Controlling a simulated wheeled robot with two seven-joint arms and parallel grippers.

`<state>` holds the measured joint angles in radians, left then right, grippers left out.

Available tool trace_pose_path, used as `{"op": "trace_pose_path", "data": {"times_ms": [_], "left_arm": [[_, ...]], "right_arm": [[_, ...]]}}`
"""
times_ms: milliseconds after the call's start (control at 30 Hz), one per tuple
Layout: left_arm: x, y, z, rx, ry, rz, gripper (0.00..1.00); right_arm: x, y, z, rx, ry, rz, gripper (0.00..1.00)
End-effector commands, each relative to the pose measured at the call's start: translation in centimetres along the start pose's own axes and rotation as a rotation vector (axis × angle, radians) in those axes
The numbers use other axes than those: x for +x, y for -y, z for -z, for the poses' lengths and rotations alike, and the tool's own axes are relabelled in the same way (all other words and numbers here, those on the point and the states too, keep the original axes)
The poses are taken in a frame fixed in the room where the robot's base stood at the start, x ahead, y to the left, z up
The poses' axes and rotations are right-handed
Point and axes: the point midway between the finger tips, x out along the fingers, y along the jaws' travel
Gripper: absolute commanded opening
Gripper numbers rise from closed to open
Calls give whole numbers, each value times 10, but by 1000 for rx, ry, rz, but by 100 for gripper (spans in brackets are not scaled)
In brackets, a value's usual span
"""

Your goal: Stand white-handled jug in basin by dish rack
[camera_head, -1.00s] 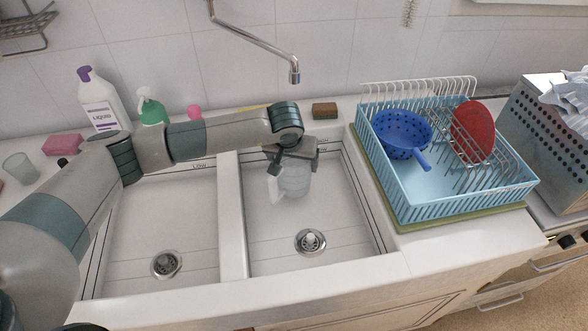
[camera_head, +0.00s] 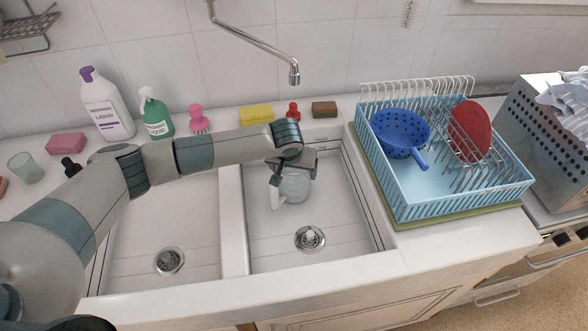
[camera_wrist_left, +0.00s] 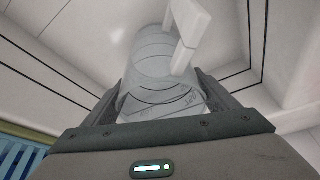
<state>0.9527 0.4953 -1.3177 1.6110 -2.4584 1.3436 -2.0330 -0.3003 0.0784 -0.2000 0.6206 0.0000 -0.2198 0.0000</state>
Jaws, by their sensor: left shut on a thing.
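The clear jug (camera_head: 295,187) with a white handle (camera_head: 277,196) is inside the right basin (camera_head: 345,215), the one beside the dish rack (camera_head: 400,205). My left gripper (camera_head: 292,165) is shut on the jug from above, near its top, and hides part of it. The left wrist view shows the jug (camera_wrist_left: 160,75) between the two fingers, with its white handle (camera_wrist_left: 186,35) pointing away from the gripper. The jug looks about upright in the head view; I cannot tell whether its base touches the basin floor. My right gripper is not in view.
A divider (camera_head: 233,225) separates the left basin (camera_head: 195,215) from the right one. The faucet (camera_head: 294,70) hangs above the back edge. A blue colander (camera_head: 398,130) and red plate (camera_head: 470,130) are in the rack. Bottles and sponges line the back counter.

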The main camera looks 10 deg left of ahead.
Motion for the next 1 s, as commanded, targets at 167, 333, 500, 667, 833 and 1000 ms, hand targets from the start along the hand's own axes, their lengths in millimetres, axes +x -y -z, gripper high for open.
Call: {"op": "trace_pose_path", "data": {"times_ms": [167, 333, 500, 667, 833, 1000], "left_arm": [[2, 0, -1, 0, 0, 0, 85], [2, 0, -1, 0, 0, 0, 99], [2, 0, -1, 0, 0, 0, 99], [-1, 0, 0, 0, 0, 0, 99], [-10, 1, 0, 1, -2, 0, 99], [-33, 0, 0, 3, -5, -2, 99]], "right_arm": [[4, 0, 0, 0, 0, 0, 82], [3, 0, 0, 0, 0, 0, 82], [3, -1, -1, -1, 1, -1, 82], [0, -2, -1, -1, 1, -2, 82], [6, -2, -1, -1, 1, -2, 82], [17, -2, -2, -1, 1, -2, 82]]}}
